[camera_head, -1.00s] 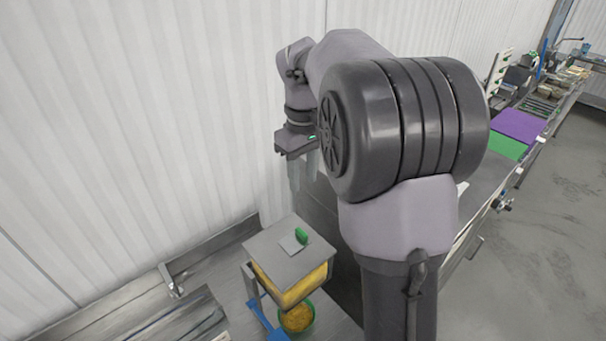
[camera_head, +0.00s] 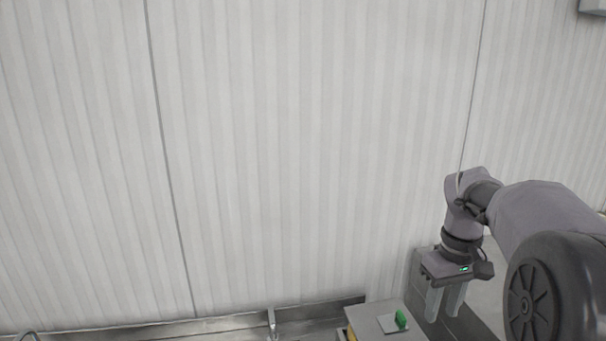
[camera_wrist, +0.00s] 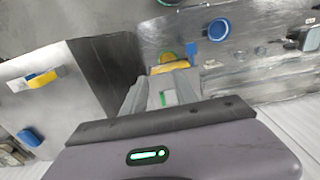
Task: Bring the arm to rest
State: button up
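My arm is raised at the right of the head view, with my gripper (camera_head: 442,314) hanging fingers down. Its two pale fingers stand apart with a visible gap, and nothing shows held between them. The gripper is beside and to the right of the grey-topped box (camera_head: 368,322), at the lower edge of the head view. In the wrist view the fingers (camera_wrist: 160,85) reach forward, and a green and pale patch shows in the gap between them. Beyond them is a yellow area (camera_wrist: 172,67).
A green knob (camera_head: 401,319) stands on the box top. A pale ribbed wall (camera_head: 290,150) fills most of the head view. The wrist view shows a metal surface with a blue piece (camera_wrist: 193,49), a blue round item (camera_wrist: 218,29) and a yellow-blue item (camera_wrist: 42,79).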

jog(key=s+a+f+m+t+b, duration=0.2)
jog(key=s+a+f+b, duration=0.4)
jog(key=f+b, duration=0.6)
jog(key=s+a+f+m+t+y+b, duration=0.1)
jog(key=s+a+f+b, duration=0.5)
jog(key=f+b, duration=0.6)
jog(key=s+a+f+m+t+y+b, duration=0.1)
jog(key=s+a+f+m+t+b, duration=0.1)
jog(key=s+a+f+b, duration=0.3)
jog(key=s+f+m+b, duration=0.1)
jog(key=s+f+b, duration=0.3)
jog(key=f+b, duration=0.4)
jog(key=shift+s+a+m+t+b, duration=0.2)
jog(key=shift+a+m+t+b, duration=0.15)
jog(key=shift+b, duration=0.55)
